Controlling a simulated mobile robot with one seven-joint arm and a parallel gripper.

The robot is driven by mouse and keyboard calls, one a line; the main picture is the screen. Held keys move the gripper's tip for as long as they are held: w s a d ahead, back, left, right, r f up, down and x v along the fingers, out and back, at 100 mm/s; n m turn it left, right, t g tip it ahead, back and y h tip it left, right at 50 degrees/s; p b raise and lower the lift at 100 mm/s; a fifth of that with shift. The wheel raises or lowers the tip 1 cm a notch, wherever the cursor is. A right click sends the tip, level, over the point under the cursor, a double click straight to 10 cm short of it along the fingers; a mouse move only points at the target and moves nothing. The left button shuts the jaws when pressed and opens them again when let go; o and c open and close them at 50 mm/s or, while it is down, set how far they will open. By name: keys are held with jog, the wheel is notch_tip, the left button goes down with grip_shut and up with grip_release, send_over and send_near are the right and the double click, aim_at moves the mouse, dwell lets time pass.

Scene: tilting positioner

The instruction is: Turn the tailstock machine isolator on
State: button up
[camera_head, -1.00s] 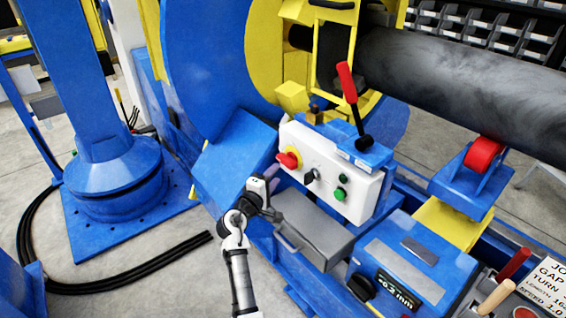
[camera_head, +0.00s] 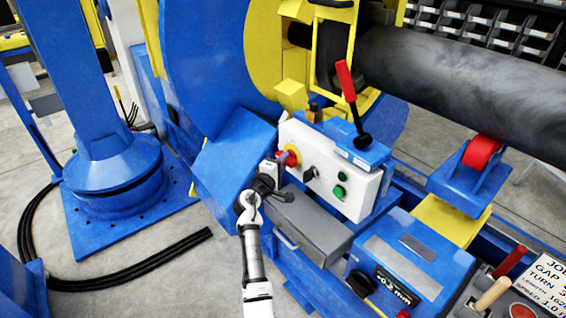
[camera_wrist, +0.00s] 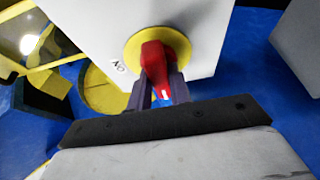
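The isolator is a red rotary handle (camera_head: 291,158) on a round yellow plate, at the left end of a white control box (camera_head: 328,172). In the wrist view the red handle (camera_wrist: 156,62) stands in front of the yellow plate (camera_wrist: 178,42), its lower end tilted slightly right. The lettering "ON" shows on the white face, left of the plate. My gripper (camera_head: 277,164) is at the handle. In the wrist view its two fingers (camera_wrist: 160,93) straddle the handle's lower end, apart, one on each side. Whether they touch it is unclear.
A black selector (camera_head: 310,174) and green buttons (camera_head: 339,191) sit right of the isolator. A red-handled lever (camera_head: 346,82) rises behind the box. A grey drawer-like box (camera_head: 312,228) lies below my gripper. Blue machine casing is close on the left.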

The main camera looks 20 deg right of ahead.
grip_shut()
jog(key=shift+f, duration=0.1)
jog(key=shift+b, duration=0.5)
jog(key=m+g+h+b, duration=0.1)
jog(key=m+h+b, duration=0.1)
jog(key=m+b, duration=0.5)
jog(key=m+g+h+b, duration=0.2)
jog(key=m+b, duration=0.6)
jog(key=b, duration=1.2)
jog(key=m+g+h+b, duration=0.1)
jog(key=m+h+b, duration=0.2)
jog(key=m+b, duration=0.4)
jog(key=shift+w+a+f+h+b, duration=0.1)
jog(key=shift+w+f+h+b, duration=0.2)
jog(key=shift+b, duration=3.4)
jog(key=shift+r+m+g, duration=0.1)
jog(key=shift+m+g, duration=0.3)
jog(key=o, duration=0.6)
grip_release()
jog(key=shift+t, duration=0.3)
jog(key=shift+c, duration=0.2)
